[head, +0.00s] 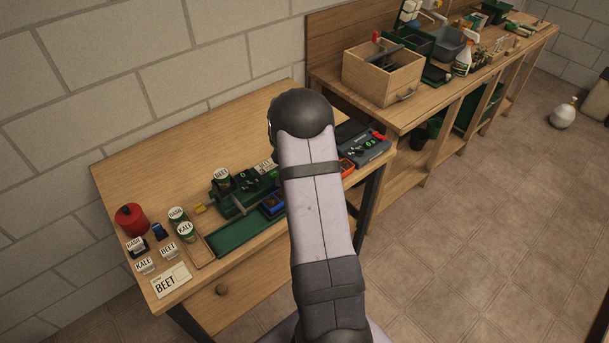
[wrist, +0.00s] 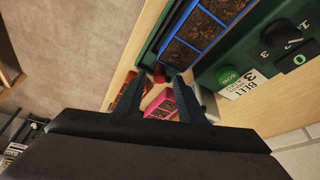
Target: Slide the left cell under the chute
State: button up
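In the wrist view, a blue cell tray (wrist: 187,50) holds several soil-filled cells in a green track (wrist: 152,52). It also shows in the head view (head: 271,206), partly behind my arm. In the head view, the machine (head: 238,196) carries a BEET can (head: 222,178). I cannot make out the chute clearly. My gripper (wrist: 158,75) is open, its fingers apart near the track's end, with a small red part between the fingertips. The head view hides it behind my arm.
Cans, a red pot (head: 131,219) and name cards are at the table's left. The table's back left is clear.

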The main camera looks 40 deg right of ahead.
jog(key=shift+d+f, duration=0.1)
jog(key=shift+f, duration=0.15)
grip_shut()
jog(key=shift+w+a+f+b, duration=0.1)
jog(key=shift+w+a+b, duration=0.05)
jog(key=shift+a+b, duration=0.35)
jog(key=a+b, duration=0.6)
jog(key=a, duration=0.2)
jog(key=shift+r, duration=0.2)
grip_release()
